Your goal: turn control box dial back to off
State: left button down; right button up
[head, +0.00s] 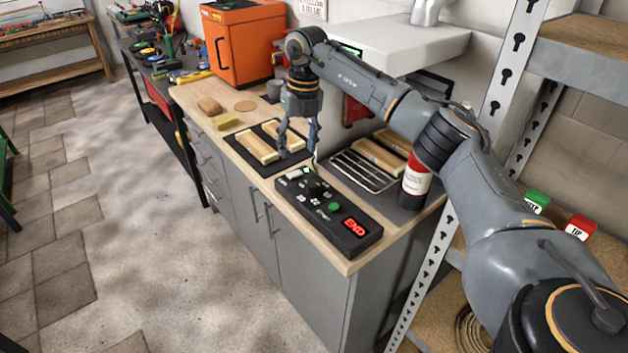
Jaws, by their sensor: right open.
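The black control box (342,226) lies on the wooden counter near its front edge. A red display (354,227) on it reads "END". A green button (335,206) sits beside the display, and a dark dial (314,187) sits toward the box's far end; its pointer setting is too small to tell. A pale label or switch shows at the far end. My right gripper (297,155) is open, pointing down, just beyond the far end of the box and apart from the dial. My left gripper is not in view.
An orange cabinet (245,45) is at the back. A metal shelf upright (432,262) stands at the right.

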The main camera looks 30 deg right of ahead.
aim_at(314, 183)
jog(key=s+d+r+h, duration=0.1)
jog(key=d+r, duration=0.1)
jog(key=d, duration=0.2)
jog(key=shift+m+g, duration=0.3)
jog(key=shift+m, duration=0.1)
jog(key=f+p, duration=0.1)
jog(key=f, duration=0.3)
jog(key=f+p, duration=0.1)
jog(key=f, duration=0.4)
jog(key=f+p, duration=0.1)
jog(key=f, duration=0.4)
jog(key=shift+s+a, duration=0.15)
jog(key=shift+a, duration=0.15)
jog(key=c, duration=1.1)
